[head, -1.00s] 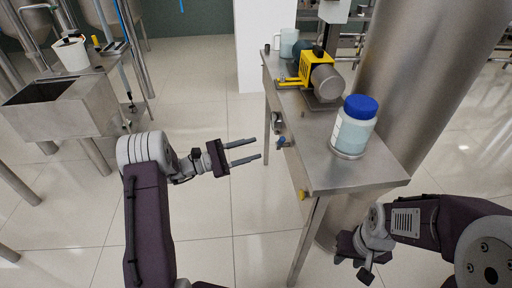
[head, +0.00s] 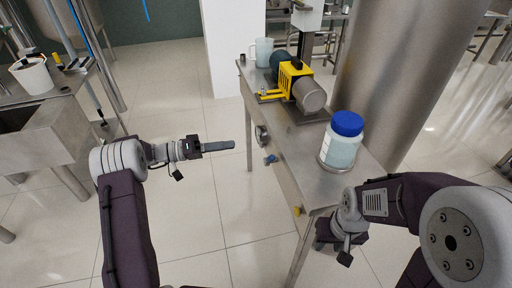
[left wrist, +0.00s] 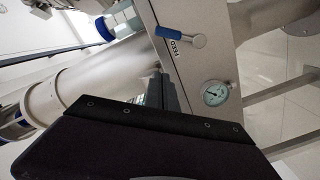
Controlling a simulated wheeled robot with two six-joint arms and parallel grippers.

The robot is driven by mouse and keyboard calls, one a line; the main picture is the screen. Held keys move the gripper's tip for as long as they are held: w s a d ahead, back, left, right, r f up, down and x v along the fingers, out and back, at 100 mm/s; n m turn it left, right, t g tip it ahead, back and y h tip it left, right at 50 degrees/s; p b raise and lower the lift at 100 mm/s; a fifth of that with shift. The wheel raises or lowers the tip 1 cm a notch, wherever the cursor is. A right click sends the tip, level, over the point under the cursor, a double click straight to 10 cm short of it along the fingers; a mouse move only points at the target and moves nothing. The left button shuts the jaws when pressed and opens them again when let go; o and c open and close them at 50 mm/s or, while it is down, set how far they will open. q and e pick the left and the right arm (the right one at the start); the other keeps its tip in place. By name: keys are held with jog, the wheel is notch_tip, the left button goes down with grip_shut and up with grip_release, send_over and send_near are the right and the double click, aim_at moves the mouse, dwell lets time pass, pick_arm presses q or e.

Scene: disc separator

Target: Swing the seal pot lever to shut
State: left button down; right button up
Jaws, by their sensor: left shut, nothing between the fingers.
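A blue-handled lever (head: 271,159) sits on the front face of the steel bench. In the left wrist view this blue handle (left wrist: 170,33) has a "FEED" label beside it. A yellow knob or handle (head: 298,211) is lower on the same face, nearer me. I see no seal pot label, so I cannot tell which is the seal pot lever. My left gripper (head: 232,145) is shut and empty, left of the bench face and apart from the blue lever. Its fingers also show in the left wrist view (left wrist: 163,88). My right gripper (head: 328,234) is by the bench's near end, its fingers hidden.
A round gauge (head: 261,136) is on the bench face. On the bench (head: 300,150) stand a blue-lidded jar (head: 343,140), a yellow machine (head: 293,78) and a jug (head: 264,52). A steel column (head: 385,85) is behind. Clear floor lies left of the bench.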

aim_at(273, 159)
pick_arm(q)
jog(key=d+f, duration=0.3)
jog(key=d, duration=0.8)
